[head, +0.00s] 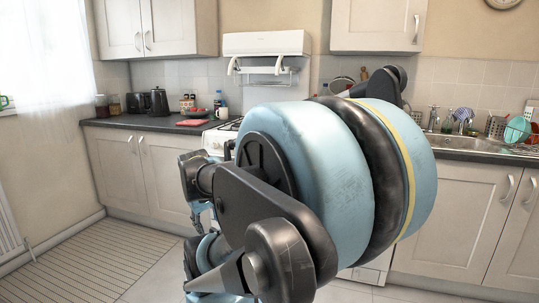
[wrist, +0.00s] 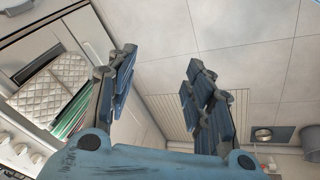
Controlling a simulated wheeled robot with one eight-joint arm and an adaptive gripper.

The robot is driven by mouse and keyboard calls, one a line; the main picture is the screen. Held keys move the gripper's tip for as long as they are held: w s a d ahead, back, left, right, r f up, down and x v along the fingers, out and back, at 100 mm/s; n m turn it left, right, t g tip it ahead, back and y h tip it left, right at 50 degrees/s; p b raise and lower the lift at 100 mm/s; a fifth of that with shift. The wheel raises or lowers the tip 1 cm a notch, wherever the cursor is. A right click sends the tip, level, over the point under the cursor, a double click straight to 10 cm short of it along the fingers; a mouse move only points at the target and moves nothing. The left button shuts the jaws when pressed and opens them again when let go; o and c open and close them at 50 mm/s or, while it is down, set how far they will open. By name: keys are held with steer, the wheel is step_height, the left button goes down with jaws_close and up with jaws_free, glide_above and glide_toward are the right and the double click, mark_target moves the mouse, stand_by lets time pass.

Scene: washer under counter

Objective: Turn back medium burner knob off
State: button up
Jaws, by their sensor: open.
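The white stove (head: 216,142) stands in the gap between the counters in the head view. Its right part is hidden behind my arm, and its knobs are too small to tell apart. In the wrist view, pale round knobs (wrist: 20,149) show on the stove front at the lower left edge. I cannot tell which is the back medium burner knob or how it is turned. My gripper (wrist: 161,60) is open and empty, with its two fingers apart over the floor. The knobs lie left of the fingers, not between them.
A quilted cloth (wrist: 52,88) and a green striped cloth (wrist: 73,116) hang by the stove front. The left counter (head: 140,122) holds a kettle (head: 158,102) and a red item (head: 192,122). A striped mat (head: 105,255) lies on open floor.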

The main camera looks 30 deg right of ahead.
steer(key=w+d+r+n+t+h, duration=0.2)
steer(key=w+d+r+n+h, duration=0.15)
steer(key=w+d, duration=0.45)
steer(key=w+d+r+n+t+h, duration=0.1)
steer(key=w+d+r+n+h, duration=0.3)
steer(key=w+d, duration=0.45)
steer(key=w+d+r+n+t+h, duration=0.25)
steer(key=w+d+n, duration=0.3)
steer(key=d, duration=0.55)
steer(key=w+d+f+n+t+h, duration=0.1)
steer(key=w+d+n, duration=0.3)
steer(key=w+d, duration=0.3)
steer(key=w+d+f+n+t+h, duration=0.1)
steer(key=w+d+f+n, duration=0.1)
steer(key=w+d+n, duration=0.3)
steer(key=w+d, duration=0.3)
steer(key=d, duration=0.4)
steer(key=shift+d, duration=0.35)
steer(key=c, duration=0.9)
